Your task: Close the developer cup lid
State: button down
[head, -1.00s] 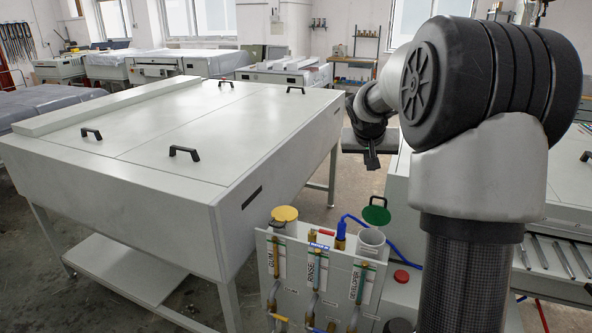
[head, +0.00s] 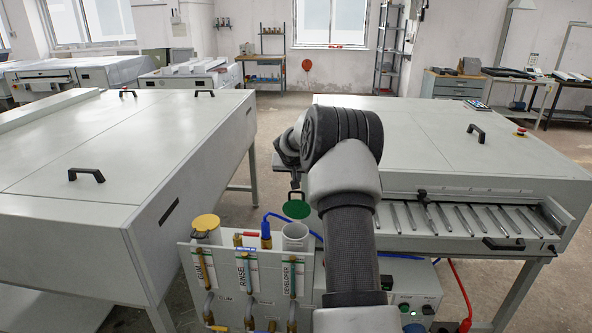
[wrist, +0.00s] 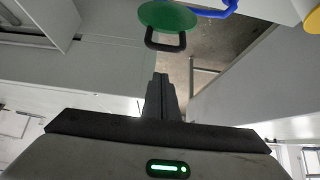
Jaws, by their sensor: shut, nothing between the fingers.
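The developer cup (head: 295,238) is a white cylinder at the right end of the labelled front panel, and its mouth is open. Its green lid (head: 296,207) is tipped up behind the cup, with a dark handle at its top. The wrist view shows the green lid (wrist: 166,16) at the top, with its black loop handle (wrist: 166,44) pointing toward my gripper (wrist: 160,76). My gripper is shut and empty, and its fingertips appear just below the handle, with a visible gap. In the head view my forearm partly hides the gripper.
A yellow-lidded cup (head: 206,224) stands at the left of the panel (head: 250,285). A large grey machine (head: 120,160) is on the left, and a roller machine (head: 440,150) is on the right.

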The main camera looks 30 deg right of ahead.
jog(key=shift+s+a+f, duration=0.25)
jog(key=shift+s+a, duration=0.35)
jog(key=shift+s, duration=0.1)
jog(key=shift+s+a+f, duration=0.25)
jog(key=shift+s+a, duration=0.3)
jog(key=shift+s, duration=0.15)
jog(key=shift+f+b, duration=0.2)
jog(key=shift+b, duration=0.5)
